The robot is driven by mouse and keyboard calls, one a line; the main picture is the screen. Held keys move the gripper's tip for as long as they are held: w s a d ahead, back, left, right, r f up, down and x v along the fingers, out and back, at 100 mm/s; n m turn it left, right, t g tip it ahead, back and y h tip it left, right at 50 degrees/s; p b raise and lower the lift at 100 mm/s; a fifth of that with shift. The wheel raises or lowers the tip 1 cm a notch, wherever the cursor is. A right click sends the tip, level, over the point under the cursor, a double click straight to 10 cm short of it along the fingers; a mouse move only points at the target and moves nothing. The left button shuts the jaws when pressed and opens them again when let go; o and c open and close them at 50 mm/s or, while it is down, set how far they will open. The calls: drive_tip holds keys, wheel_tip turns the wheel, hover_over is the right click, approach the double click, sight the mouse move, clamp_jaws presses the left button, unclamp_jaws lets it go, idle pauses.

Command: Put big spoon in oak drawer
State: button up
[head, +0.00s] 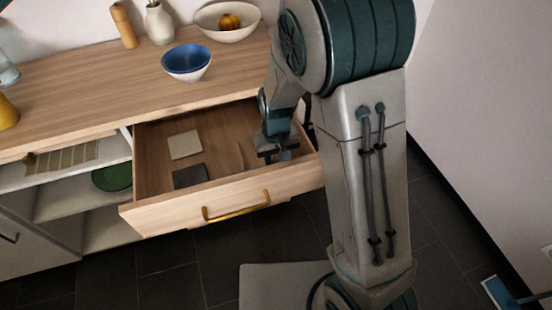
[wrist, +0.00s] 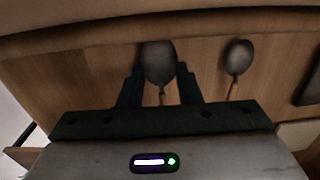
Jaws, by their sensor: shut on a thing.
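The oak drawer (head: 165,213) is pulled open below the counter, with a brass handle on its front. My gripper (head: 277,154) reaches down into the right part of the drawer. In the wrist view, my gripper (wrist: 161,72) is shut on the big spoon (wrist: 158,58), which has a dark bowl and a light wooden handle. The spoon is over the drawer's wooden floor (wrist: 98,70); I cannot tell whether it touches it. A smaller spoon (wrist: 238,58) of the same kind lies to its right. In the head view my gripper mostly hides the big spoon.
A beige square (head: 185,145) and a dark square (head: 189,176) lie in the drawer's left part. On the counter (head: 100,90) stand a blue bowl (head: 187,62), a white bowl with fruit (head: 215,32), a vase (head: 159,24) and a wooden mill (head: 123,25).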

drive_tip(key=shift+f, duration=0.2)
drive_tip(key=o, duration=1)
drive_tip(key=shift+r, duration=0.1)
drive_tip(key=shift+c, duration=0.2)
drive_tip(key=shift+r, duration=0.1)
wheel_tip(320, 180, up, 12)
drive_tip(key=p, duration=0.2)
drive_tip(key=s+d+r+m+t, duration=0.1)
drive_tip(key=s+d+r, duration=0.2)
drive_tip(key=s+d, duration=0.3)
drive_tip(key=s+d+r+m+t, duration=0.1)
drive_tip(key=s+d+r+m, duration=0.1)
drive_tip(key=s+d+r, duration=0.2)
drive_tip(key=s+d, duration=0.2)
drive_tip(key=s, duration=0.2)
drive_tip(key=shift+s+d, duration=0.2)
